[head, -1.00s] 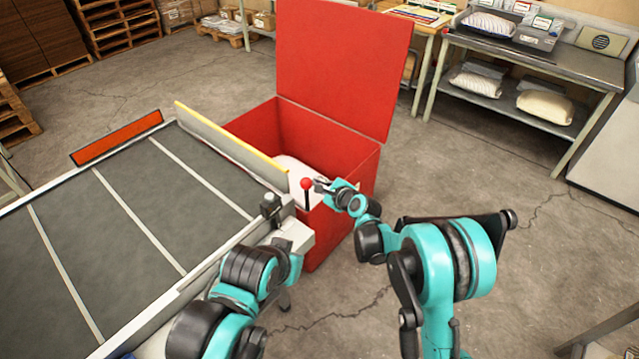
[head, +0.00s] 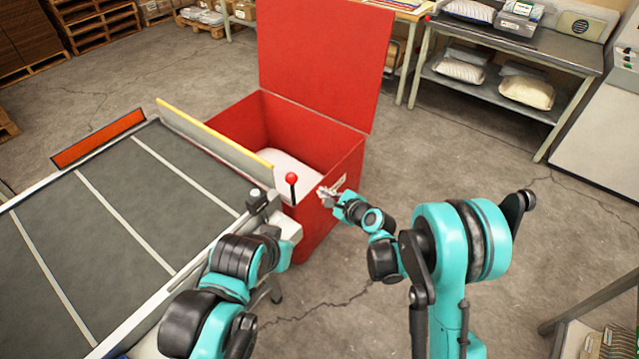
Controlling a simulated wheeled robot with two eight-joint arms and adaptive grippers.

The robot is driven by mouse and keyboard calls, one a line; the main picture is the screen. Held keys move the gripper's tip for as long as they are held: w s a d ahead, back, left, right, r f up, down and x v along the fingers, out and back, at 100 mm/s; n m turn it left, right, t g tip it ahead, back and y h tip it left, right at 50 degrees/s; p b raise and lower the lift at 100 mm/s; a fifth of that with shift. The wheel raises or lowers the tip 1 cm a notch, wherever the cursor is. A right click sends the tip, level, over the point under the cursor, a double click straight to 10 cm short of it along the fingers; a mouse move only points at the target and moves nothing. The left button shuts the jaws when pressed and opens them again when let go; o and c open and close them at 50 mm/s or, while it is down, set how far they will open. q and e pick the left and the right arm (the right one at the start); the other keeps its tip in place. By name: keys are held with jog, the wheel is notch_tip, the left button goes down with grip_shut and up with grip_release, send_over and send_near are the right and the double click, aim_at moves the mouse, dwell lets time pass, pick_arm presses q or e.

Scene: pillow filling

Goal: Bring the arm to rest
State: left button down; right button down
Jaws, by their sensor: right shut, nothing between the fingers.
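My right arm, teal and black, comes in from the lower right. Its gripper (head: 328,195) is shut and empty, in front of the right side of the red bin (head: 338,160). It appears just right of a lever with a red ball knob (head: 292,178); whether it touches the bin cannot be told. My left arm comes up from the bottom beside the conveyor. Its end is near the small grey fitting (head: 258,200) at the conveyor's corner, and its fingers cannot be made out.
The grey conveyor (head: 110,225) fills the left, with a yellow-topped guard (head: 215,140) at its end. The red bin's lid stands open, and a white pillow (head: 295,170) lies inside. A metal table (head: 540,55) stands at the back right. The floor between is clear.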

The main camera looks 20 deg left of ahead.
jog(key=shift+s, duration=0.15)
jog(key=shift+d, duration=0.1)
dwell(0.3)
jog(key=s+d+r+n+h, duration=0.2)
jog(key=s+d+r+n, duration=0.2)
jog(key=d+r, duration=0.3)
jog(key=s+d+r+n+h, duration=0.25)
jog(key=d+r+n, duration=0.25)
jog(key=d, duration=0.3)
jog(key=s+d+r+n+g+h, duration=0.1)
jog(key=s+d+n+h, duration=0.4)
jog(key=s+d, duration=1.3)
jog(key=s+n, duration=0.3)
jog(key=n, duration=0.1)
jog(key=shift+n+g, duration=0.3)
